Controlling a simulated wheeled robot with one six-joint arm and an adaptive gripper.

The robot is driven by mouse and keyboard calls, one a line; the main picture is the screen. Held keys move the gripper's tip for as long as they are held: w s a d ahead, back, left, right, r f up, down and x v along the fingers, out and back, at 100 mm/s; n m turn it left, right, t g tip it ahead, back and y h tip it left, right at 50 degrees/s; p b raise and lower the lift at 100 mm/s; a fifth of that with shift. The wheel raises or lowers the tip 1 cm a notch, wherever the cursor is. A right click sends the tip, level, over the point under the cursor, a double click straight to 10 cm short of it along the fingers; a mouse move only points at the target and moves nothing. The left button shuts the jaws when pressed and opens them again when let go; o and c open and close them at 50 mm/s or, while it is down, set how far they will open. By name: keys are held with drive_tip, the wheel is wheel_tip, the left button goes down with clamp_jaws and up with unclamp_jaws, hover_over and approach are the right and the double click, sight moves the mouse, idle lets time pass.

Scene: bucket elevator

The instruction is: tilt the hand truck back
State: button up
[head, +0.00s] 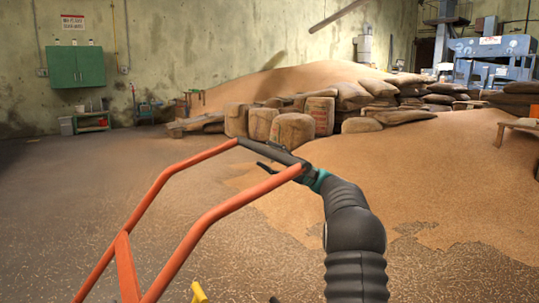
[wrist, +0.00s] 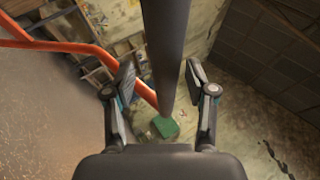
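The hand truck (head: 205,222) has an orange tubular frame and a black grip bar across its top. In the head view it fills the lower left, and its base is out of the picture. My gripper (head: 292,168) is at the right part of the grip bar. In the wrist view the black bar (wrist: 165,40) runs between the two fingers of my gripper (wrist: 162,78). The fingers stand apart, with a visible gap on each side of the bar. Whether the bar lies at fingertip depth is hard to tell.
Filled sacks (head: 293,132) and a large grain heap (head: 440,155) lie beyond and to the right. A green cabinet (head: 76,67) hangs on the back wall. A blue machine (head: 490,47) stands far right. The floor on the left (head: 60,185) is clear.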

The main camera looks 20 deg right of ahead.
drive_tip(key=shift+a+r, duration=0.1)
drive_tip(key=shift+a, duration=0.2)
drive_tip(key=v, duration=0.7)
drive_tip(key=shift+d, duration=0.3)
